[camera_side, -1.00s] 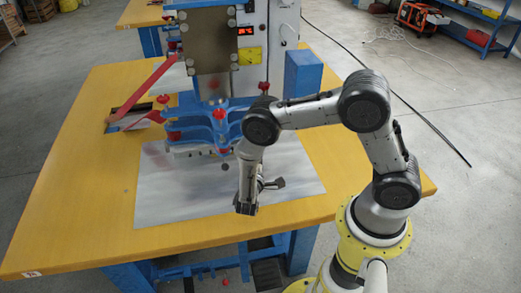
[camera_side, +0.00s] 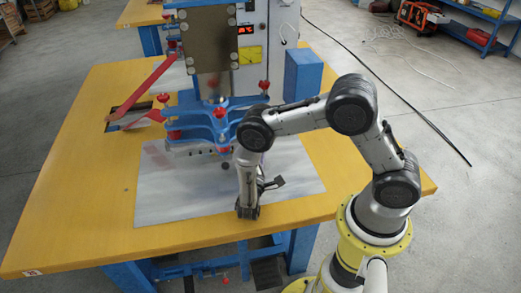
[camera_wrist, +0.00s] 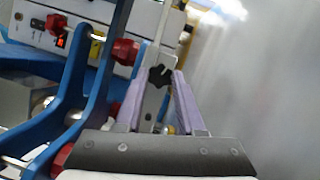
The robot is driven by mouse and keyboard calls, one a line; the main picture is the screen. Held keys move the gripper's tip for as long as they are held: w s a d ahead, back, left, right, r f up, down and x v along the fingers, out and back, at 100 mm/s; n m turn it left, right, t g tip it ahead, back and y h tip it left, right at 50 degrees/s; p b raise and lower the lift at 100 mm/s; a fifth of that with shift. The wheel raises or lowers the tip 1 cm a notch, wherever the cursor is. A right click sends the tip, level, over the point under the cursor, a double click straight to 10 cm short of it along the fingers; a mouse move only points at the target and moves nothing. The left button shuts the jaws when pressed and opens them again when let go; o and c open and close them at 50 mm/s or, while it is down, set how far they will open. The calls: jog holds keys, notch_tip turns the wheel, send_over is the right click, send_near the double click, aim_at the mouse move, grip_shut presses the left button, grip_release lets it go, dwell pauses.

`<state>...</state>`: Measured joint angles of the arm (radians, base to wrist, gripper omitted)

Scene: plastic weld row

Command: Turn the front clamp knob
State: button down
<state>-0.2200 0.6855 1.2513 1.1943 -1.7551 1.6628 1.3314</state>
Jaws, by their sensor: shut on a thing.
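The front clamp knob (camera_wrist: 160,76) is a black star-shaped knob in the middle of the wrist view, in front of a grey metal bar. My gripper (camera_wrist: 158,82) has its two pale purple fingers on either side of the knob and is shut on it. The finger pads cover the knob's sides. In the side view my arm reaches down in front of the blue clamp frame (camera_side: 205,120), and the fingers and the held knob are hidden there.
Red knobs (camera_wrist: 125,51) sit on the blue frame close to the left of my fingers. The welding machine (camera_side: 208,40) stands behind, with a blue block (camera_side: 303,75) at its right. A grey sheet (camera_side: 180,205) lies on the yellow table (camera_side: 80,225), clear at the front.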

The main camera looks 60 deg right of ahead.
jog(key=c, duration=0.5)
grip_release()
jog(key=shift+s+a, duration=0.15)
jog(key=shift+a, duration=0.35)
jog(key=shift+v, duration=1.15)
jog(key=shift+d+r, duration=0.15)
jog(key=shift+r, duration=3.3)
